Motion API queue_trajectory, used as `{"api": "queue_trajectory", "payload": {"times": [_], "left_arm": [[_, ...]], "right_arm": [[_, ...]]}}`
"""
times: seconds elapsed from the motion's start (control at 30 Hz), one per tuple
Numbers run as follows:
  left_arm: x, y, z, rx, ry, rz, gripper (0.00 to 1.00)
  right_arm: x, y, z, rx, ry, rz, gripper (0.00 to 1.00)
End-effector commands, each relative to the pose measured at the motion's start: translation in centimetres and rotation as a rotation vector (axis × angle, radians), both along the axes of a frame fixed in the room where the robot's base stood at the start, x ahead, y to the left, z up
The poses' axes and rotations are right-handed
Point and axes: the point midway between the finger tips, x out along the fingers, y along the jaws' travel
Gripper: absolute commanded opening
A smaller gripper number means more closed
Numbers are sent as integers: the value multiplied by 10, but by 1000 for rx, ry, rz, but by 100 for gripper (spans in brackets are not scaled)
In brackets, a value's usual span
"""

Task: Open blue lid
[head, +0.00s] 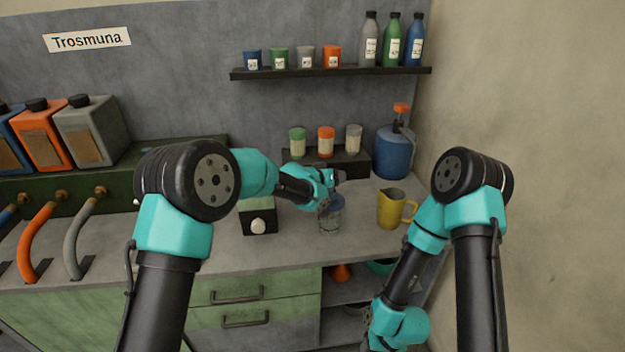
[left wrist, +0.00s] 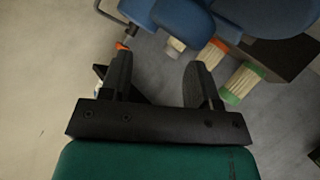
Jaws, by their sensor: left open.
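A clear jar (head: 330,222) with a bluish top (head: 335,203) stands on the counter, right of centre in the head view. My left gripper (head: 336,178) is just above and behind the jar's top; I cannot tell whether it touches. In the left wrist view my left gripper (left wrist: 158,75) has its two fingers apart with nothing between them. A large blue rounded shape (left wrist: 265,15) fills the upper right there; I cannot tell whether it is the jar's lid. My right arm hangs low at the right, and its gripper is not visible.
A yellow jug (head: 390,210) stands right of the jar. A blue pump container (head: 393,152) with an orange top is behind. Green, orange and grey-lidded jars (head: 326,141) stand on a dark riser (head: 345,165). A dark box with a white knob (head: 258,226) is left.

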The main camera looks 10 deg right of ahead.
Motion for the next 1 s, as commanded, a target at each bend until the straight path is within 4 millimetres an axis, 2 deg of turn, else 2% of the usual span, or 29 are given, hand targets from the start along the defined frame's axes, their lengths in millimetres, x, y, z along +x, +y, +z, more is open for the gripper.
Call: {"api": "queue_trajectory", "payload": {"times": [1.0], "left_arm": [[-91,110,64,1,0,1,56]], "right_arm": [[0,0,0,0,0,0,43]]}}
